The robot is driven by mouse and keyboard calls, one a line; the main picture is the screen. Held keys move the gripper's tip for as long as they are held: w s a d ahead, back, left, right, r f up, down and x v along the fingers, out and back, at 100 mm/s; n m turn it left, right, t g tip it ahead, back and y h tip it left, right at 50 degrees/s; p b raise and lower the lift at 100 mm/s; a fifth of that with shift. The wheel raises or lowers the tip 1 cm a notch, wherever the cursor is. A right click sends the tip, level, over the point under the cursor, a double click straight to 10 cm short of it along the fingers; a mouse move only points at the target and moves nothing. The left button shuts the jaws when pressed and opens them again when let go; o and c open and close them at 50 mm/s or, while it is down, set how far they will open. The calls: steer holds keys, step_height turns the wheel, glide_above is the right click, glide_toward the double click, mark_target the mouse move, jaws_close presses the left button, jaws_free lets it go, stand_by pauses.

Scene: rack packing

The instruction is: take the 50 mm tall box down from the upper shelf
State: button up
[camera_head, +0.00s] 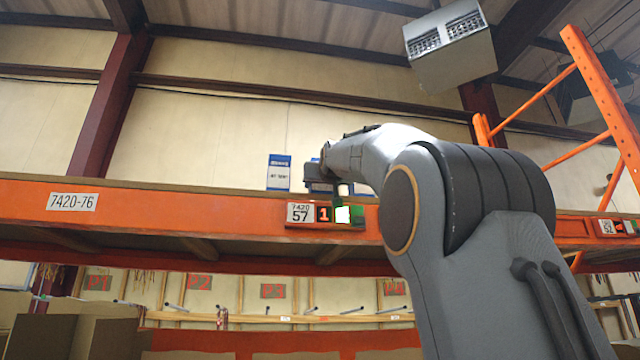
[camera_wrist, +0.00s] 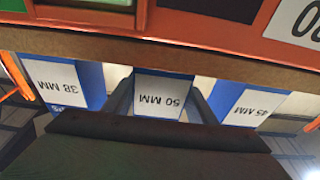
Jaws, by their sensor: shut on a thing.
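The 50 mm box (camera_wrist: 163,94), blue with a white "50 MM" label, is in the middle of the wrist view, where its label appears upside down. My gripper (camera_wrist: 161,100) has one dark finger along each side of it and is shut on it. In the head view my gripper (camera_head: 322,180) reaches over the front edge of the upper shelf (camera_head: 170,203). A blue and white box there (camera_head: 312,163) is mostly hidden behind the gripper. I cannot tell whether the held box is clear of the shelf.
A box labelled 38 MM (camera_wrist: 62,84) and one labelled 45 MM (camera_wrist: 250,103) flank the held box closely in the wrist view. A blue and white box (camera_head: 279,172) stands just left of my gripper in the head view. An orange upright (camera_head: 600,90) stands at the right.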

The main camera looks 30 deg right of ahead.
steer(key=shift+r, duration=0.8)
steer(key=shift+s, duration=0.15)
steer(key=r+b+v, duration=0.3)
steer(key=b+v, duration=0.4)
steer(key=v, duration=0.9)
steer(key=shift+s+a+b, duration=0.15)
steer(key=shift+s+b, duration=0.2)
steer(key=shift+s, duration=0.2)
